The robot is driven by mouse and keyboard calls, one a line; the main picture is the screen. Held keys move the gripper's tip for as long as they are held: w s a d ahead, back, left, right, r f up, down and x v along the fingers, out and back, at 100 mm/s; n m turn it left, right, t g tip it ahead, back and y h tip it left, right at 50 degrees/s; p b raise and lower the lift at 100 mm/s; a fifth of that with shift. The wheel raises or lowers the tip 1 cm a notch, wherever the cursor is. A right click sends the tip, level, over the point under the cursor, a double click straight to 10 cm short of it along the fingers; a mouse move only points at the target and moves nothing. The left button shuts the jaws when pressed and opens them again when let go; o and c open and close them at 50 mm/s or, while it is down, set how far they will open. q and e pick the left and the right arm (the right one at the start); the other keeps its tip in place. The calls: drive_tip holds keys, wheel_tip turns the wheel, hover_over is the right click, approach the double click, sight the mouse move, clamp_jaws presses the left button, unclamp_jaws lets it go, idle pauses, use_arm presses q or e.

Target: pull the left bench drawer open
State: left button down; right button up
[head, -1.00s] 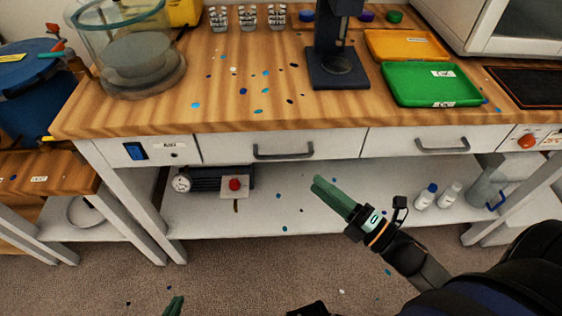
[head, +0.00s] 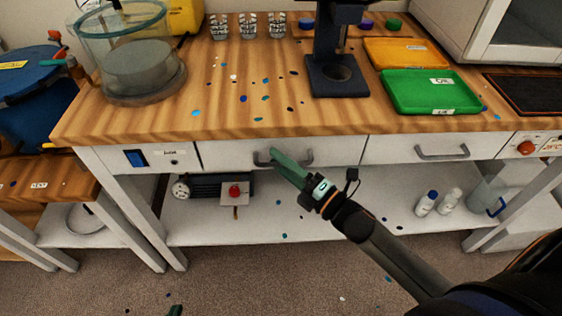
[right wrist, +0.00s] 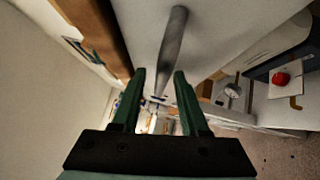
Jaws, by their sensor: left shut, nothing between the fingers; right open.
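The left bench drawer (head: 225,154) is a white front under the wooden benchtop, and it sits closed. Its dark bar handle (head: 300,163) is partly covered by my right gripper (head: 276,155) in the head view. The right gripper is open, its green fingertips at the left part of the handle. In the right wrist view the grey handle (right wrist: 174,40) lies ahead, in line with the gap between the open fingers (right wrist: 158,85); I cannot tell whether they touch it. Only a tip of my left gripper (head: 175,311) shows at the bottom edge, shut and empty.
A right drawer (head: 395,152) with its own handle is beside it. The lower shelf (head: 300,222) holds a pump with a red knob (head: 235,191) and white bottles (head: 426,203). A glass chamber (head: 130,65), black stand (head: 335,72) and green tray (head: 430,92) stand on the bench.

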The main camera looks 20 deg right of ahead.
clamp_jaws()
idle(1.4)
